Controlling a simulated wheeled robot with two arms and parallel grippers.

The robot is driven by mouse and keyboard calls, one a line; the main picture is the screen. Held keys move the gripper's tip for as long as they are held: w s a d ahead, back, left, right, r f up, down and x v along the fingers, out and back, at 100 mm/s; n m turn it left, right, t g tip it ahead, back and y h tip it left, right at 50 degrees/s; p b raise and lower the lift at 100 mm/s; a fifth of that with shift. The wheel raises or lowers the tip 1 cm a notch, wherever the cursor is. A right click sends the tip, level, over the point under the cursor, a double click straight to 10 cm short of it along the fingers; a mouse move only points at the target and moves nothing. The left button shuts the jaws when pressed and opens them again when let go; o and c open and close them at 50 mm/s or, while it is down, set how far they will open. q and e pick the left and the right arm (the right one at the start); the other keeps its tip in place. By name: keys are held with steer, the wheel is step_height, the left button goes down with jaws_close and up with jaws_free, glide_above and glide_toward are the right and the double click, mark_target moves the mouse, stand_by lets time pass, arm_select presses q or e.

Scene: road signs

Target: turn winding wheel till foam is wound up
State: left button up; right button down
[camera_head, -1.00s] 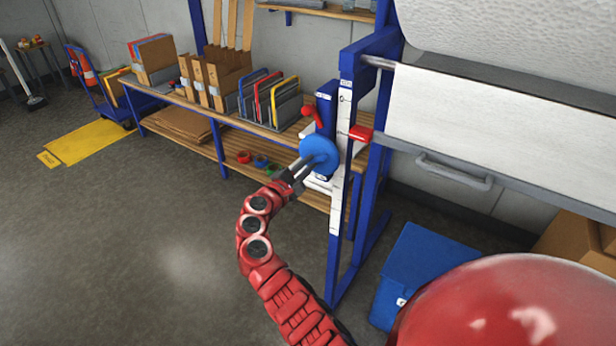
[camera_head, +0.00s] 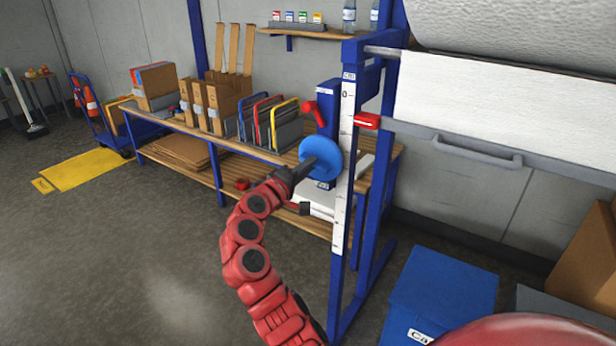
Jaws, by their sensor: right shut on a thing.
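The blue round winding wheel (camera_head: 320,163) sits on the front of the blue frame post, partly covered by my right gripper. My right gripper (camera_head: 306,168) reaches it from the lower left and is shut at the wheel's face; the exact part held is hidden. The white foam (camera_head: 490,112) hangs as a flat sheet below its thick roll (camera_head: 520,32) at the upper right. A grey bar with a handle (camera_head: 477,152) runs along the sheet's lower edge. A red pointer (camera_head: 367,121) sits at the bar's left end, beside a white scale (camera_head: 346,150). My left gripper is not in view.
A red lever (camera_head: 314,113) sits above the wheel. A wooden bench (camera_head: 170,118) with cartons and file racks stands behind, left of the frame. A blue box (camera_head: 440,290) is on the floor at the lower right. The floor at left is mostly clear.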

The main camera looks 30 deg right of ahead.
steer(key=shift+f+m, duration=0.15)
steer(key=shift+m, duration=0.15)
steer(key=c, duration=0.9)
jaws_free()
steer(key=shift+o, duration=0.2)
steer(key=b+v, duration=0.1)
steer(key=v, duration=1.6)
steer(key=shift+a, duration=0.25)
steer(key=shift+s, duration=0.15)
